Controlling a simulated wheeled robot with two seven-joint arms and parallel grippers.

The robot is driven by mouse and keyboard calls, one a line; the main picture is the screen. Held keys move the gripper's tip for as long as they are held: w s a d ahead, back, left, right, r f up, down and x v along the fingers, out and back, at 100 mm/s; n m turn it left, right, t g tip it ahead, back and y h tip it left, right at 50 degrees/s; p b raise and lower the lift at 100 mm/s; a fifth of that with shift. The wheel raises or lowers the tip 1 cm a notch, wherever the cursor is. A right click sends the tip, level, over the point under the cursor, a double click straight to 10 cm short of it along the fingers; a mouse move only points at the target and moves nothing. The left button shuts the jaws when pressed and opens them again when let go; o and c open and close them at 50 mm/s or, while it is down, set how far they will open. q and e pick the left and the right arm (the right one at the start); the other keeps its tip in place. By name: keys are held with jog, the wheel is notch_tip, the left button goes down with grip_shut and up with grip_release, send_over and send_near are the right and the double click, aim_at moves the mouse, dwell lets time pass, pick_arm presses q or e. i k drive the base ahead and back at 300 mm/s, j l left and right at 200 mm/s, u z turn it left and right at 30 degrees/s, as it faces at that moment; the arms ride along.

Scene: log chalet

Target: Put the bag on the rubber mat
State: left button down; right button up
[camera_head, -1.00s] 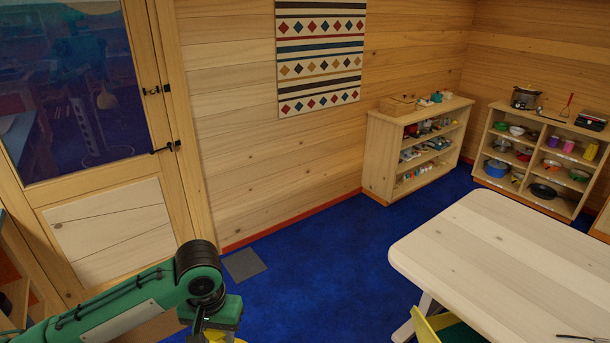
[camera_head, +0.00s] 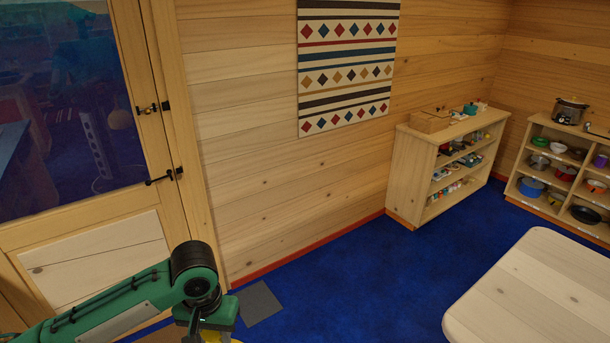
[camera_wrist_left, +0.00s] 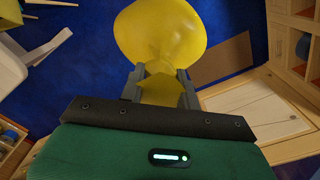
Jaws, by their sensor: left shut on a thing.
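The yellow bag (camera_wrist_left: 160,32) is in my left gripper (camera_wrist_left: 160,74), with its narrow neck between the two fingers and its rounded body beyond the fingertips. In the head view my left gripper (camera_head: 205,325) is at the bottom edge, and only a sliver of yellow shows below it. A flat grey square (camera_head: 261,303), which looks like the rubber mat, lies on the blue floor by the wall, just right of the gripper in the picture. The bag is apart from it in the head view. My right gripper is not in view.
A brown flat patch (camera_wrist_left: 228,60) lies by the door in the wrist view. The glazed door (camera_head: 95,200) is at left. A pale table (camera_head: 545,290) is at lower right, and shelves (camera_head: 440,175) stand along the back. Blue floor (camera_head: 350,280) between is clear.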

aim_at(255, 302)
jog(key=i+j, duration=0.2)
jog(key=i, duration=0.4)
jog(key=i+j, duration=0.25)
jog(key=i, duration=0.35)
jog(key=i+j+u, duration=0.1)
jog(key=i+j, duration=0.15)
jog(key=i, duration=0.3)
jog(key=i+j, duration=0.15)
jog(key=i, duration=0.45)
jog(key=i+j+u, duration=0.1)
jog(key=i, duration=0.5)
jog(key=j, duration=0.1)
